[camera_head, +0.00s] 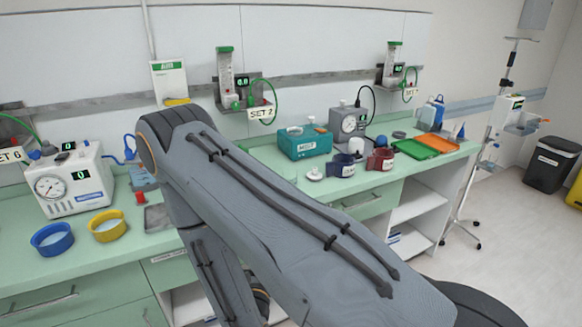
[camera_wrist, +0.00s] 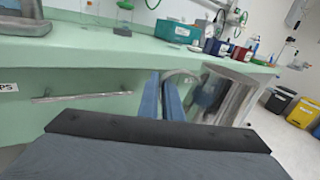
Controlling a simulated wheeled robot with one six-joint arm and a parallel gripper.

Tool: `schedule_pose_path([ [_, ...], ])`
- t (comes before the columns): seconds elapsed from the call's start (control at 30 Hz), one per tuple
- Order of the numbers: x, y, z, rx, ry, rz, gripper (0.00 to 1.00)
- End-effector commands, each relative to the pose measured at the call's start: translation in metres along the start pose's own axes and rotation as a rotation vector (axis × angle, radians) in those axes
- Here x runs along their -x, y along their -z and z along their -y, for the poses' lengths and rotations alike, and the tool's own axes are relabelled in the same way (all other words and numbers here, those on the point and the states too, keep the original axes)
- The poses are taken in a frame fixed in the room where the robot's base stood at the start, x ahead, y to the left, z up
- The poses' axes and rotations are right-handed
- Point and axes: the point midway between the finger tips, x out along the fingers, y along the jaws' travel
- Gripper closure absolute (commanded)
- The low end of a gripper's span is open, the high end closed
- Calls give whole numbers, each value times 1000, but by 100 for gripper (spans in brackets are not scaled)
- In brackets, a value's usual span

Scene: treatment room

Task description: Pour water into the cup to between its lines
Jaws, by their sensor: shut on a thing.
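In the wrist view my gripper (camera_wrist: 162,98) shows as two blue fingers, shut at the left side of a shiny, see-through grey jug (camera_wrist: 238,92). The jug is in front of the counter's front face and looks slightly tilted. I cannot tell its water level. A small clear vessel (camera_wrist: 124,18) on a dark base stands on the counter; I cannot tell whether it is the cup, and no lines show. In the head view my arm hides the gripper and jug, and no marked cup can be made out.
The green counter (camera_head: 100,257) carries blue (camera_head: 52,239) and yellow (camera_head: 107,225) bowls at left. A teal box (camera_head: 305,142), a grey gauge unit (camera_head: 348,125), dark containers and green (camera_head: 415,149) and orange trays stand farther right. A drip stand (camera_head: 484,150) and bins are beyond the counter.

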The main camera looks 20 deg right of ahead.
Motion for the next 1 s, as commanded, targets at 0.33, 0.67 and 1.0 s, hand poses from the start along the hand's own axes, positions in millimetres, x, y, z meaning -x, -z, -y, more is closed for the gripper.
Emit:
schedule_pose_path([
  [0.33, -40, -41, -14, 2, 51, 1, 100],
  [0.67, -112, -113, -40, 15, 143, -7, 100],
  [1.0, -186, -187, -67, 33, 239, -18, 100],
])
